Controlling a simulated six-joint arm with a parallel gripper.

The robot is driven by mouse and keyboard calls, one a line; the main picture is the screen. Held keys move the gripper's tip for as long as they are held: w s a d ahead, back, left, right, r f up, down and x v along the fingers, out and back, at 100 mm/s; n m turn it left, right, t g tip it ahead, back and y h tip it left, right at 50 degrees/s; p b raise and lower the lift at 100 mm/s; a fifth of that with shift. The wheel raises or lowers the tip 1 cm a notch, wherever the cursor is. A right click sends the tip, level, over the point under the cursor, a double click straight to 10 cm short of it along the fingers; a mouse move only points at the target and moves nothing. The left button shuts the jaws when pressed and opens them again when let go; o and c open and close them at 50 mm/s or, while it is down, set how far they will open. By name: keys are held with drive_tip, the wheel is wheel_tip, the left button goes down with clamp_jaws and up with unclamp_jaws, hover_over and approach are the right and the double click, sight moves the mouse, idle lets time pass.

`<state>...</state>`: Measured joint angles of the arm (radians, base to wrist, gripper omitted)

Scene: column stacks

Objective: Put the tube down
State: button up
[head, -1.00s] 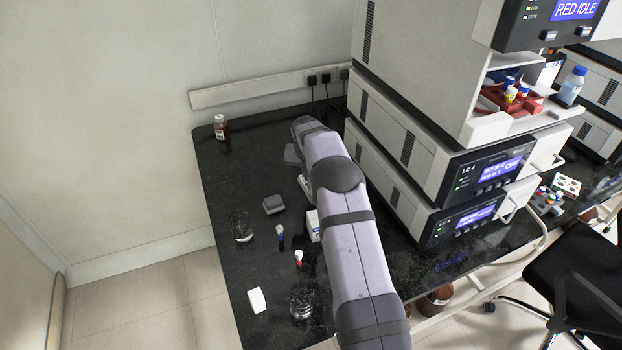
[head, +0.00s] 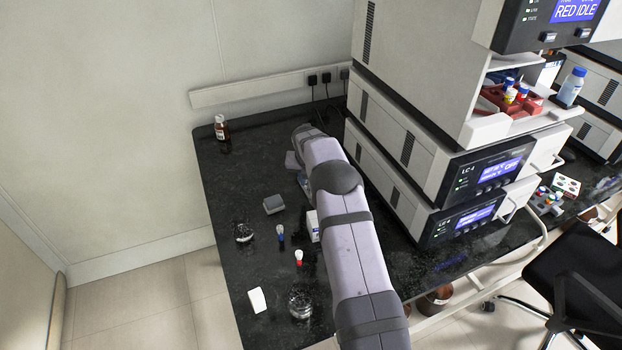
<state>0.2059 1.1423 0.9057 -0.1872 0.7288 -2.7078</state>
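Two small tubes stand upright on the black bench: a blue-capped tube (head: 281,237) and a red-capped tube (head: 299,258) nearer the front. My arm reaches over the bench from the front, and its end is at the back, near the stacked instruments. Only a small part of my gripper (head: 304,184) shows beside the arm, behind both tubes. Its fingertips are hidden by the arm, so I cannot see whether it is open or holds a tube.
A grey box (head: 273,204), a white box (head: 313,226), a white block (head: 257,300) and glass dishes (head: 243,232) (head: 300,304) lie around the tubes. A brown bottle (head: 221,128) stands at the back left. The instrument stack (head: 430,160) walls off the right.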

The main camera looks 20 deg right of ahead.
drive_tip(key=b+v, duration=0.2)
drive_tip(key=v, duration=1)
drive_tip(key=shift+r, duration=0.2)
drive_tip(key=s+a+f+m+g, duration=0.1)
drive_tip(key=s+a+m, duration=0.3)
drive_tip(key=s+m, duration=0.6)
drive_tip(key=s+a+f+m+g+y, duration=0.1)
drive_tip(key=s+a+m, duration=0.4)
drive_tip(key=s+m, duration=0.5)
drive_tip(key=s+a+f+m+g+y, duration=0.1)
drive_tip(key=s+a+m, duration=0.4)
drive_tip(key=s+m, duration=0.5)
drive_tip(key=s+f+g, duration=0.1)
drive_tip(key=s, duration=0.7)
drive_tip(key=shift+f, duration=0.2)
drive_tip(key=shift+a, duration=0.1)
wheel_tip(320, 180, up, 3)
drive_tip(key=p, duration=0.2)
drive_tip(key=shift+p, duration=0.35)
